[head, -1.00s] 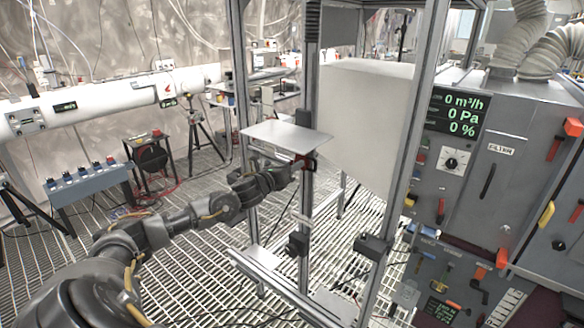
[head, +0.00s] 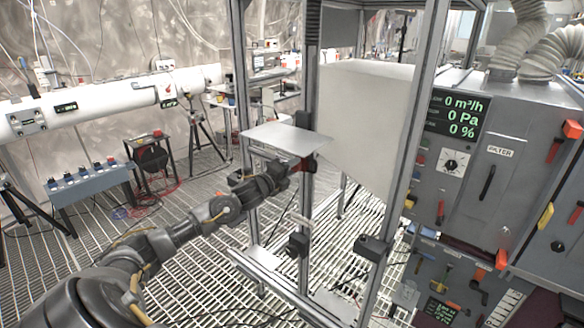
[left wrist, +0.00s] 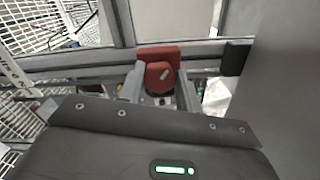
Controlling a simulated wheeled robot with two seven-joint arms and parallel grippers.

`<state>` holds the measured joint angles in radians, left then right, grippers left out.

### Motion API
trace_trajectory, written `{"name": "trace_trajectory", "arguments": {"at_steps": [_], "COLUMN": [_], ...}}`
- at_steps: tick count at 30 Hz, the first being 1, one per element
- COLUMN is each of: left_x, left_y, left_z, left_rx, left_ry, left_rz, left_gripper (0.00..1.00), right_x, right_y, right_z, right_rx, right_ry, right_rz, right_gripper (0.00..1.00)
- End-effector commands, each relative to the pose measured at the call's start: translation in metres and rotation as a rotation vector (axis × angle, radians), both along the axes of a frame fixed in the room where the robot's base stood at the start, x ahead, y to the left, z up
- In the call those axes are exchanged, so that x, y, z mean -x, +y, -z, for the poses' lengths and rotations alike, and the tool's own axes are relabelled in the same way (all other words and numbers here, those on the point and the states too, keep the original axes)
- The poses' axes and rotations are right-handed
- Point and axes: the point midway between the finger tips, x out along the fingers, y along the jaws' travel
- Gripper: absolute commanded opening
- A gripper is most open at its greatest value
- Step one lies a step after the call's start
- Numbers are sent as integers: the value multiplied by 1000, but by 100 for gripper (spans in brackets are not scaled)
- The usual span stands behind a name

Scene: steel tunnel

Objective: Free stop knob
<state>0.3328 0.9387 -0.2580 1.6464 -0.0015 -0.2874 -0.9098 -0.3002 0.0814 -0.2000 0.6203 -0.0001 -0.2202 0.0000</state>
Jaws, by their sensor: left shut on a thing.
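The stop knob (left wrist: 159,76) is red with a pale mark on its face. It sits in front of a red block (left wrist: 158,53) on the metal frame in the left wrist view. My left gripper (left wrist: 158,92) is shut on the knob, one grey finger on each side. In the head view, my left gripper (head: 296,168) reaches the upright post just under the grey shelf plate; a bit of red (head: 304,164) shows there, mostly hidden by the gripper and plate. My right gripper is in neither view.
The grey shelf plate (head: 287,137) juts out just above my left gripper. Aluminium posts (head: 307,215) and a large white panel (head: 365,120) stand beside it. A grey filter cabinet (head: 500,165) fills the right. The grated floor (head: 195,275) is open at left.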

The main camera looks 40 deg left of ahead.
Motion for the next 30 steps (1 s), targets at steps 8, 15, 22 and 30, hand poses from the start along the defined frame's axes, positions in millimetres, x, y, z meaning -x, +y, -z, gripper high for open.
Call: {"name": "trace_trajectory", "arguments": {"at_steps": [8, 15, 22, 30], "left_x": [0, 0, 0, 0], "left_y": [1, 1, 0, 1], "left_z": [-1, -1, 0, 2], "left_rx": [264, 478, 640, 753], "left_ry": [-5, -10, -14, -16], "left_rz": [-2, -3, -2, -3], "left_gripper": [12, 12, 12, 12], "right_x": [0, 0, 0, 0], "right_y": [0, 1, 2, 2], "right_z": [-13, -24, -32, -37], "right_rx": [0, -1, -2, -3], "right_ry": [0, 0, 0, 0], "right_rz": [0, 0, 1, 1], "right_gripper": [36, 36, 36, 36]}}
